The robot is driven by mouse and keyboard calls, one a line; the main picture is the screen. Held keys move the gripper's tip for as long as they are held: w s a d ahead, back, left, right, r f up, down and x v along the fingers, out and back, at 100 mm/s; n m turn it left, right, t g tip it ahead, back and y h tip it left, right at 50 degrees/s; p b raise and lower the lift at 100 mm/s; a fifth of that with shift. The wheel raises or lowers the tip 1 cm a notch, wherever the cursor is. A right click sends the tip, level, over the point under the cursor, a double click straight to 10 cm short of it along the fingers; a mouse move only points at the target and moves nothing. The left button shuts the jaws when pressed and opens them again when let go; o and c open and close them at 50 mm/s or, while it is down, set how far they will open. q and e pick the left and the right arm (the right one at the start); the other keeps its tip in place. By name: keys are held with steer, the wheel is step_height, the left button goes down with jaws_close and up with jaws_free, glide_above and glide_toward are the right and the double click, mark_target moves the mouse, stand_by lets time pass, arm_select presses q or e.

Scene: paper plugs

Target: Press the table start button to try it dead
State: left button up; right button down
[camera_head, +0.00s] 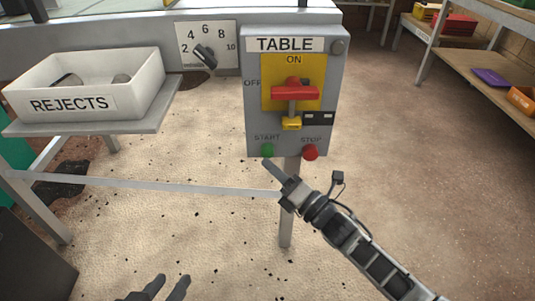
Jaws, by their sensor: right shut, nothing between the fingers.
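The grey TABLE control box (254,100) stands at upper centre. Its green START button (267,150) is at the lower left and its red STOP button (310,153) at the lower right. A red switch handle (295,93) lies across a yellow plate marked ON, with OFF to the left. A yellow piece (291,124) sits below the handle. My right gripper (268,164) is shut and empty, its tip just below the START button; I cannot tell if they touch. My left gripper (168,284) is open at the bottom edge, far from the box.
A white REJECTS bin (138,88) with a few pieces inside stands on a grey shelf (150,123) at left. A dial (205,56) numbered 2 to 10 is left of the box. A frame bar (150,187) crosses below. Wooden shelving (490,70) stands at right.

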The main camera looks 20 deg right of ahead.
steer(key=shift+w, duration=0.15)
steer(key=shift+w+d, duration=0.15)
steer(key=shift+w, duration=0.15)
steer(key=shift+w+d+b, duration=0.15)
steer(key=shift+w+b, duration=0.25)
steer(key=shift+w, duration=0.05)
stand_by(0.8)
steer(key=shift+s, duration=0.1)
steer(key=shift+s+a+p, duration=0.25)
steer(key=shift+s+p, duration=0.1)
steer(key=shift+s, duration=0.45)
steer(key=shift+s+a+p, duration=0.25)
steer(key=shift+s+p, duration=0.05)
steer(key=shift+s, duration=0.5)
steer(key=shift+s+a+p, duration=0.2)
steer(key=shift+s+p, duration=0.1)
steer(key=shift+s, duration=0.5)
steer(key=shift+s+a+p, duration=0.25)
steer(key=shift+s+p, duration=0.05)
steer(key=shift+s, duration=0.5)
